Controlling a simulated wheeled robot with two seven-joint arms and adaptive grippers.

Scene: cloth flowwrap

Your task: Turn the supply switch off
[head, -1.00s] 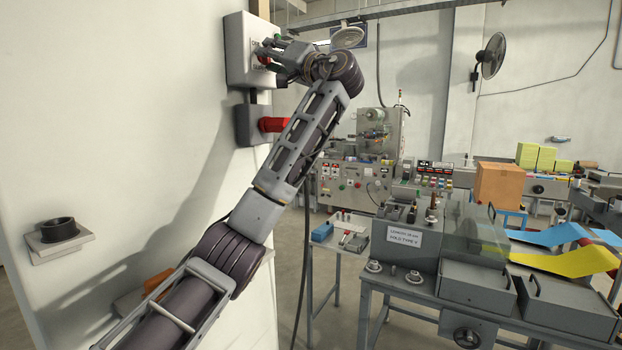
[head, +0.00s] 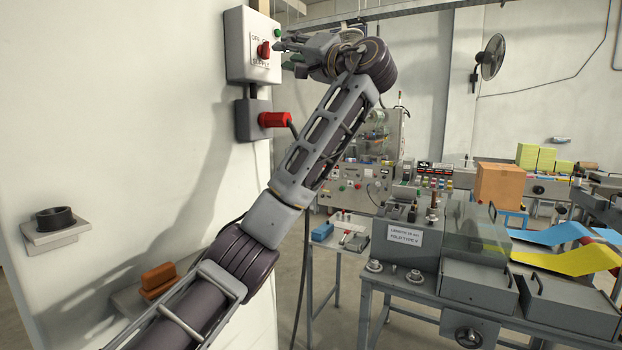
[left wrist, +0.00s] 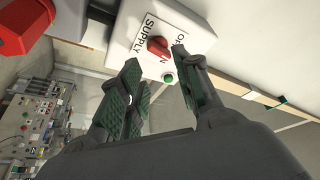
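The supply switch is a red knob (head: 264,50) on the front of a pale box (head: 238,50) on the wall. "OFF" shows at its upper left and "SUPPLY" below it. In the left wrist view the red knob (left wrist: 157,46) is seen beyond the fingers, beside the words SUPPLY and ON; I cannot tell its exact angle. A green lamp (left wrist: 168,78) is near it. My left gripper (head: 287,50) is just right of the box, apart from the knob. Its green-padded fingers are open and empty in the left wrist view (left wrist: 155,57). My right gripper is out of view.
A red plug (head: 274,119) with a cable sticks out from a grey socket box below the switch. An orange-brown block (head: 158,278) and a black ring holder (head: 55,221) are on the wall lower down. Machines and a workbench (head: 400,290) stand to the right.

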